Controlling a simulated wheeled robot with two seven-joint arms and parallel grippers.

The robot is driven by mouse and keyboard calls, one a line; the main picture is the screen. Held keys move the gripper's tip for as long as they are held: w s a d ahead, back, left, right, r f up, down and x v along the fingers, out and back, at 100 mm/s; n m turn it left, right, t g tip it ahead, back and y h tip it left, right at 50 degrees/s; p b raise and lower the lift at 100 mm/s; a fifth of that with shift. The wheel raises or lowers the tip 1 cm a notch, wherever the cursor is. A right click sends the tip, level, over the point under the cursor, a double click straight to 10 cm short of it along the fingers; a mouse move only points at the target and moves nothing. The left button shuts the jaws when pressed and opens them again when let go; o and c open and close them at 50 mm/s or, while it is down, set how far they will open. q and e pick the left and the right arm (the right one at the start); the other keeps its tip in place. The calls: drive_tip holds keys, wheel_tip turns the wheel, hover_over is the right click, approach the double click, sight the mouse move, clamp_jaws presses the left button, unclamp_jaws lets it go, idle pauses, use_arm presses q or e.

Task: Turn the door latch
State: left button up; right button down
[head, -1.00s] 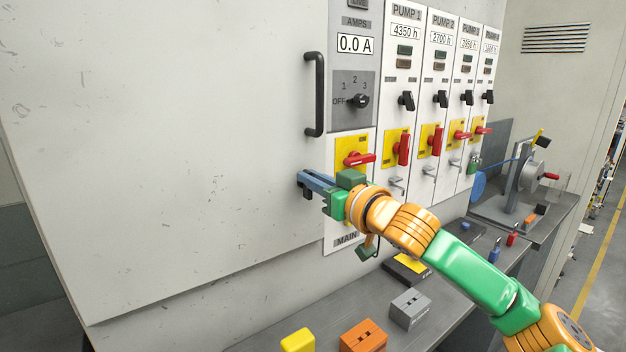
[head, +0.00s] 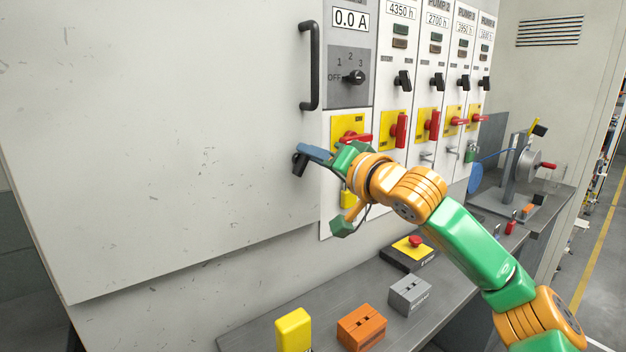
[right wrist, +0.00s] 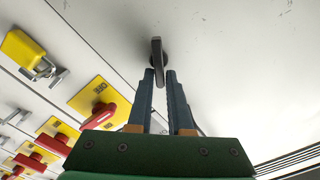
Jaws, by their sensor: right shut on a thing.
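The door latch (head: 299,165) is a small black handle on the pale cabinet door (head: 190,150), near its right edge and below the black pull handle (head: 310,66). In the right wrist view the latch (right wrist: 157,52) is a dark bar on a round base, end-on between the fingertips. My right gripper (head: 309,154) is shut on the latch; its blue-grey fingers (right wrist: 160,76) partly hide it. In the head view the latch looks tilted. My left gripper is not in view.
Right of the door is a panel with a red main switch (head: 352,138) on yellow and several pump switches. A yellow padlock (head: 347,197) hangs below the main switch, close to my wrist. On the bench below are yellow, orange (head: 361,328) and grey blocks and an emergency-stop box (head: 410,251).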

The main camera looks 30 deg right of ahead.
drive_tip(key=c, duration=1.2)
unclamp_jaws()
drive_tip(key=m, duration=0.1)
drive_tip(key=f+m, duration=0.1)
drive_tip(key=shift+w+a+f+m, duration=0.1)
drive_tip(key=shift+a+f+m, duration=0.1)
drive_tip(key=shift+m, duration=0.1)
drive_tip(key=o, duration=0.5)
drive_tip(key=shift+d+r, duration=0.15)
drive_tip(key=shift+d, duration=0.15)
drive_tip(key=shift+w+a, duration=0.1)
drive_tip(key=shift+w, duration=0.2)
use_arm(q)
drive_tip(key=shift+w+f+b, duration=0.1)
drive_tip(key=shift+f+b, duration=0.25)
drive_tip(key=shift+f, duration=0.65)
use_arm(e)
drive_tip(key=shift+s+d+r, duration=0.1)
drive_tip(key=shift+s, duration=0.5)
drive_tip(key=shift+s+d+r, duration=0.1)
drive_tip(key=shift+s, duration=0.45)
use_arm(q)
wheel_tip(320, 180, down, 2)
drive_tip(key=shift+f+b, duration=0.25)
drive_tip(key=shift+b, duration=1)
use_arm(e)
drive_tip(key=s, duration=0.4)
drive_tip(key=s+d, duration=0.1)
drive_tip(key=s, duration=0.1)
